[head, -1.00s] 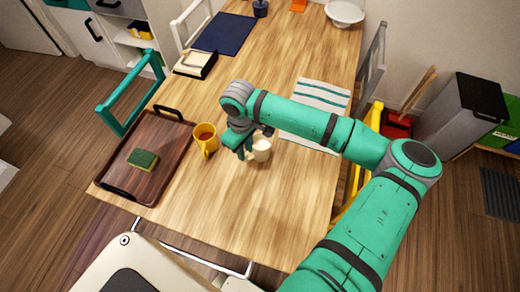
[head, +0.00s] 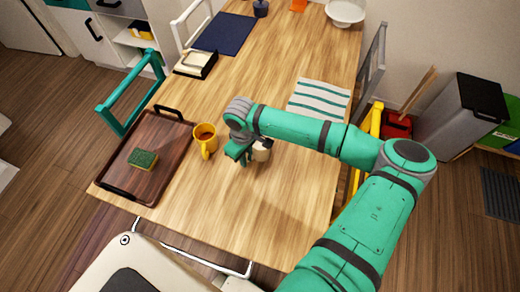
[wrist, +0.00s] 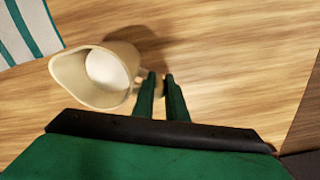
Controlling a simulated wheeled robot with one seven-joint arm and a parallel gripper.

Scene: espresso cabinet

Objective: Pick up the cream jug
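The cream jug (wrist: 68,80) is a small beige pitcher with white cream inside. In the wrist view it is at the left, its spout pointing left and its handle towards my fingers. My gripper (wrist: 160,82) has its two green fingers close together, one on each side of the jug's handle, and looks shut on it. In the head view the jug (head: 262,151) shows just right of my gripper (head: 242,156), partly hidden by my wrist. I cannot tell whether its base touches the table.
A yellow mug (head: 205,140) with a brown drink stands close left of my gripper. Further left is a dark wooden tray (head: 172,150) bearing a green sponge (head: 142,159). A striped cloth (head: 320,98) lies behind my arm. The table (head: 230,215) in front is clear.

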